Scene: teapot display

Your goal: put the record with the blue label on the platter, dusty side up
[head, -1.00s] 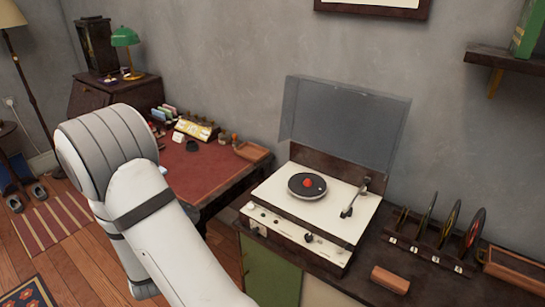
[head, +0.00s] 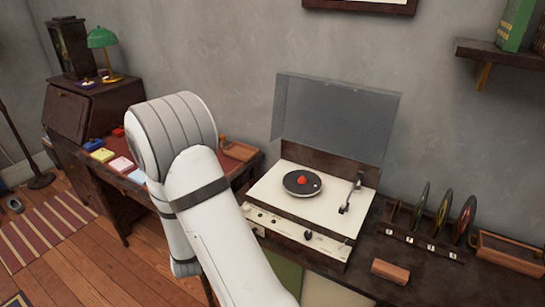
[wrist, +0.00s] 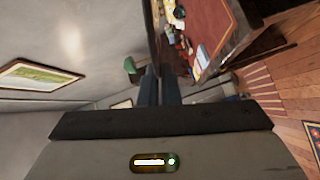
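The turntable (head: 268,222) stands on the dark cabinet with its clear lid up. Its round dark platter (head: 302,183) has a small red piece (head: 302,181) at the centre. The tonearm (head: 349,195) rests at the platter's right. Several records stand nearly edge-on in a rack (head: 397,234) to the right, including one with a red face (head: 464,219). I cannot pick out a blue label or a dusty side. My gripper (wrist: 160,80) shows in the wrist view with its dark fingers together and nothing seen between them. In the head view my arm hides it.
A brown block (head: 390,271) lies in front of the rack. A wooden tray (head: 510,262) is at the far right. A red-topped desk (head: 222,172) with coloured booklets stands left of the turntable, partly behind my arm. A wall shelf (head: 500,53) hangs above right.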

